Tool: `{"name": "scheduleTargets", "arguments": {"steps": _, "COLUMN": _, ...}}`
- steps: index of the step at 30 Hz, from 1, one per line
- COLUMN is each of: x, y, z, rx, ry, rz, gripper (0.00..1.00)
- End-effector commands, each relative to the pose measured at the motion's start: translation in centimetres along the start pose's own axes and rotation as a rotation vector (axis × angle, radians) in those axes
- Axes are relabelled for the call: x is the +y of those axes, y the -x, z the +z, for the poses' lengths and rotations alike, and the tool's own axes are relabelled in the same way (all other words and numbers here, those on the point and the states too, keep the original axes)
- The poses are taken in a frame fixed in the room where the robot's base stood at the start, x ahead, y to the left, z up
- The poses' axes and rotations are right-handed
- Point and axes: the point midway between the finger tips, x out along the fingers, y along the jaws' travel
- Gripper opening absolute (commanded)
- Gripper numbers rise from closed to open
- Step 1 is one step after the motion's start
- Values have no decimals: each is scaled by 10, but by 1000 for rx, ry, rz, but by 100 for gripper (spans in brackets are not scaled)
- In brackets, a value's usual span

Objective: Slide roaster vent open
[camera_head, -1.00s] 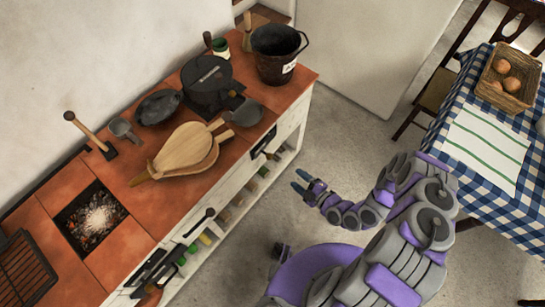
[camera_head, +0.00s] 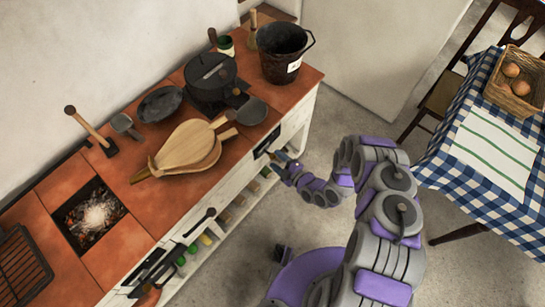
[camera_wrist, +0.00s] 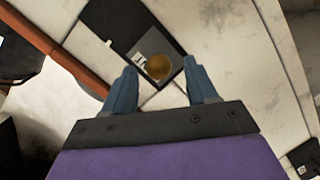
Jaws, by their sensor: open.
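The roaster vent (camera_head: 266,142) is a dark rectangular plate on the white front of the hearth counter, below the tiled edge. In the wrist view, the dark plate (camera_wrist: 118,27) lies at a slant, with a round brass knob (camera_wrist: 159,67) near one end and a grey patch with white marks behind it. My gripper (camera_head: 286,163) is in front of the vent. In the wrist view, my gripper (camera_wrist: 160,78) is open, with the knob between the directions of its two blue fingertips. I cannot tell whether the fingers reach the knob's depth.
The tiled counter (camera_head: 115,175) holds bellows (camera_head: 190,147), a dark pot (camera_head: 211,80), a pan (camera_head: 160,104), a bucket (camera_head: 283,52) and glowing embers (camera_head: 98,214). Shelves with bottles run below. A table with a checked cloth (camera_head: 440,160) stands right.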

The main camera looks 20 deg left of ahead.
Motion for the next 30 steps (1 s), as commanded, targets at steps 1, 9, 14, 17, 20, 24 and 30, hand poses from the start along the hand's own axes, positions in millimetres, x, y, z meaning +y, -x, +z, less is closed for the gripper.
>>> {"name": "scheduleTargets", "arguments": {"steps": 1, "x": -1, "y": -10, "z": -1, "rx": 4, "ry": 2, "rz": 1, "gripper": 57}}
{"name": "scheduleTargets", "arguments": {"steps": 9, "x": 0, "y": -33, "z": 1, "rx": 0, "ry": 1, "rz": 1, "gripper": 57}}
{"name": "scheduleTargets", "arguments": {"steps": 14, "x": 0, "y": -35, "z": 0, "rx": -1, "ry": -1, "rz": 1, "gripper": 57}}
{"name": "scheduleTargets", "arguments": {"steps": 17, "x": 1, "y": -35, "z": 0, "rx": -1, "ry": -1, "rz": 1, "gripper": 57}}
{"name": "scheduleTargets", "arguments": {"steps": 20, "x": 1, "y": -35, "z": 0, "rx": -1, "ry": -1, "rz": 1, "gripper": 54}}
{"name": "scheduleTargets", "arguments": {"steps": 24, "x": 1, "y": -35, "z": 0, "rx": -1, "ry": -1, "rz": 1, "gripper": 40}}
{"name": "scheduleTargets", "arguments": {"steps": 30, "x": 0, "y": -35, "z": 1, "rx": -1, "ry": -1, "rz": 0, "gripper": 21}}
